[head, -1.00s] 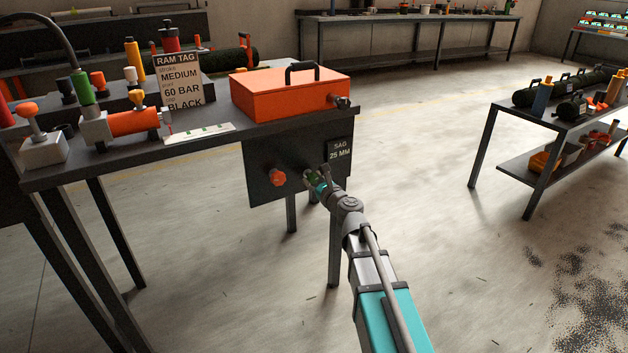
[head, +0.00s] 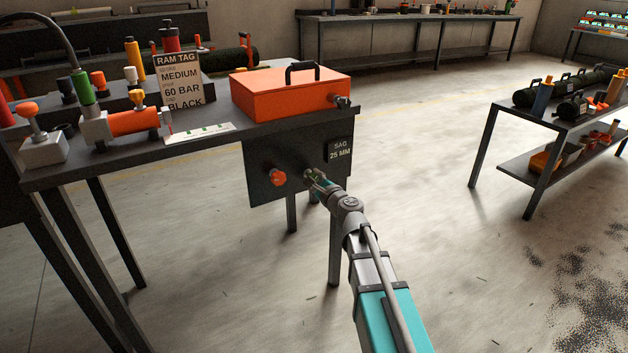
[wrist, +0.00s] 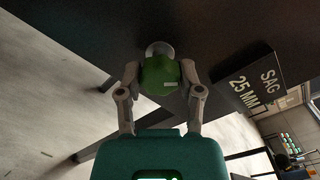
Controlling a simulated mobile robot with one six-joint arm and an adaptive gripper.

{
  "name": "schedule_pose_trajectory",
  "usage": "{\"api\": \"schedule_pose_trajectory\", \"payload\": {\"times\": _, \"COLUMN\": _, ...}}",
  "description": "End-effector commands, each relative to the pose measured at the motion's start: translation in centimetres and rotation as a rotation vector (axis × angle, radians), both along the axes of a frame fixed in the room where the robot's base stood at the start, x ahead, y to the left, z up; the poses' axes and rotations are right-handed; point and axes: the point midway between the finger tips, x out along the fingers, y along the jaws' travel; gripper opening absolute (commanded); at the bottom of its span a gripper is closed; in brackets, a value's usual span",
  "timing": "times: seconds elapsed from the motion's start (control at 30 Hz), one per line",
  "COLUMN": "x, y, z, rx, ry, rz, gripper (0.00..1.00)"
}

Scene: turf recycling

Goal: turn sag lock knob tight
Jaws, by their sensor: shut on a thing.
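A green knob (wrist: 160,76) on a round grey shaft stands out from the dark panel (head: 262,160) under the bench. A small pale mark shows on its face. My gripper (wrist: 160,78) is shut on it, with one grey finger on each side. In the head view my gripper (head: 314,178) is at the panel's right part and mostly hides the knob. A black sign (head: 340,149) reading "SAG 25 MM" is just above and right of my gripper.
An orange-red knob (head: 278,178) sits on the same panel to the left of my gripper. The floor to the right is free up to another bench (head: 545,118).

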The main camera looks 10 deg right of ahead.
Motion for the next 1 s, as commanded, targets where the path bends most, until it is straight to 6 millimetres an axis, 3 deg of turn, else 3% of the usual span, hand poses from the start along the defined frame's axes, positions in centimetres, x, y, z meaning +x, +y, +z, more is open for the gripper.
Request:
{"api": "schedule_pose_trajectory", "payload": {"times": 0.6, "x": 0.08, "y": 0.14, "z": -0.01, "rx": -0.506, "ry": -0.230, "rz": 0.003, "gripper": 0.00}}
{"api": "schedule_pose_trajectory", "payload": {"times": 1.0, "x": 0.09, "y": 0.15, "z": -0.02, "rx": -0.655, "ry": -0.297, "rz": 0.003, "gripper": 0.00}}
